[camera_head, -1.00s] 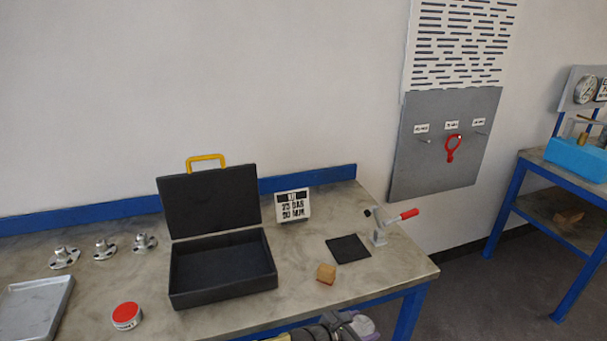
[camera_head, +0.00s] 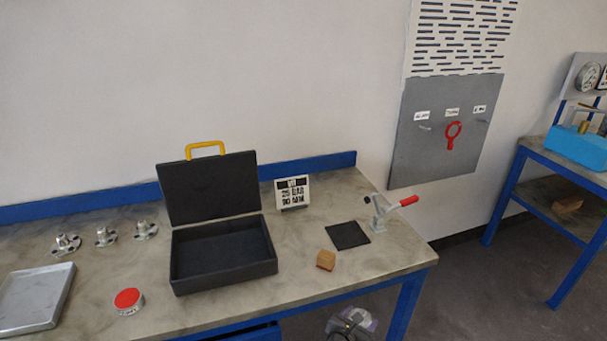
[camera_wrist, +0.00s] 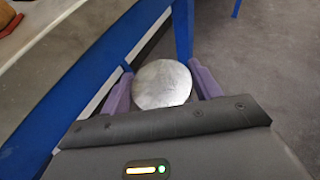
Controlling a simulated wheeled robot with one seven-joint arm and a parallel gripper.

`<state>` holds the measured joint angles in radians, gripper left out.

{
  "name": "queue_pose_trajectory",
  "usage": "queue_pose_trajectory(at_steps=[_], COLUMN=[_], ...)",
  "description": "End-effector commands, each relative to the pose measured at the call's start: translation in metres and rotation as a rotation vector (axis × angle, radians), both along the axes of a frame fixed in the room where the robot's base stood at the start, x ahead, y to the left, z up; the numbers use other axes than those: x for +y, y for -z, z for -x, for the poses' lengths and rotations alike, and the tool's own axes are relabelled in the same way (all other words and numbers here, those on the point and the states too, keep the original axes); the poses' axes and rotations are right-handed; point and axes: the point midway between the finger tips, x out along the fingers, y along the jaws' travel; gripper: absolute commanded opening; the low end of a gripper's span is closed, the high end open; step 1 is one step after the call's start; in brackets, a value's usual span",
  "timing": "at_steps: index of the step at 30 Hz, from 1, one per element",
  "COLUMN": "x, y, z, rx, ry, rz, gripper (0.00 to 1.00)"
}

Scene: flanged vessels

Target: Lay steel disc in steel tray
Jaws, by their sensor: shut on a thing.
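The steel disc (camera_wrist: 162,84) is round and grey. In the wrist view it sits between the two purple fingers of my gripper (camera_wrist: 161,76), which are shut on it. In the head view my gripper (camera_head: 352,324) shows only partly at the bottom edge, in front of the bench. The steel tray (camera_head: 35,298) is a shallow grey tray at the left end of the bench, cut off by the picture's left edge. Its visible floor is empty. The gripper is well to the right of the tray.
An open black case (camera_head: 222,262) with a yellow handle stands between tray and gripper side. A red-topped round tin (camera_head: 128,301), several flanged fittings (camera_head: 105,237), a wooden block (camera_head: 326,260), a black mat (camera_head: 347,235) and a red-handled clamp (camera_head: 382,215) are on the bench (camera_head: 300,283).

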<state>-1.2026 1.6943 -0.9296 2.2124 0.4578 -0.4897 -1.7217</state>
Motion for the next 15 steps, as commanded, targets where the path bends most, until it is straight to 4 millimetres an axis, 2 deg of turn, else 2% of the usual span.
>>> queue_pose_trajectory(at_steps=[15], x=[-0.027], y=[0.006], z=[-0.017], rx=[-0.003], ry=[-0.255], rz=[-0.001], gripper=[0.17])
